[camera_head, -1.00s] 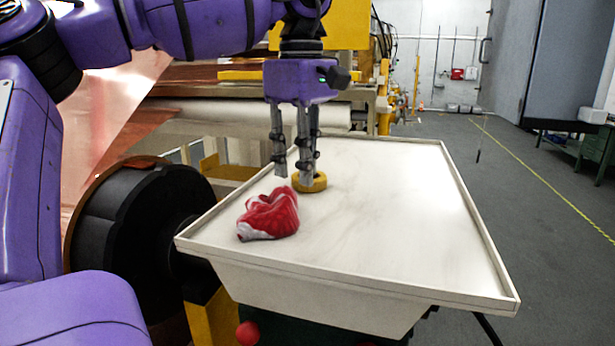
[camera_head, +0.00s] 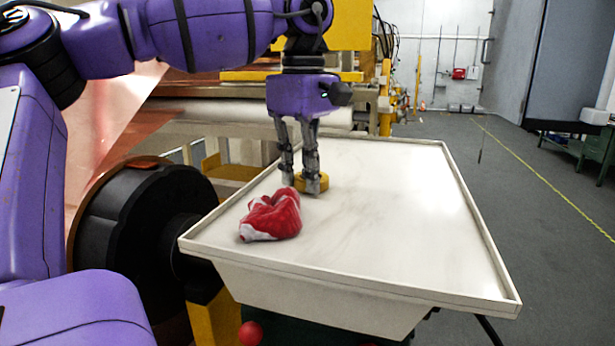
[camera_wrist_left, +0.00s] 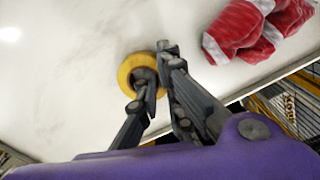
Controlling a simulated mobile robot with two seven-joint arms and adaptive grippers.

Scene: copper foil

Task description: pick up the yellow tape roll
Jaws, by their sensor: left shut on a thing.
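The yellow tape roll (camera_head: 324,183) lies flat on the white tray table (camera_head: 390,230), near its left side. It also shows as a yellow ring in the left wrist view (camera_wrist_left: 124,74). My left gripper (camera_head: 301,186) points down at the roll and is shut on its wall. In the left wrist view, one finger reaches into the roll's hole and the other is at its outer side. The roll appears to rest on the table surface. My right gripper is out of view.
A crumpled red and white cloth-like item (camera_head: 271,215) lies just in front of the left gripper; it also shows in the left wrist view (camera_wrist_left: 245,30). The table has a raised rim. Its middle and right are clear. Rollers with copper foil (camera_head: 110,130) stand behind and left.

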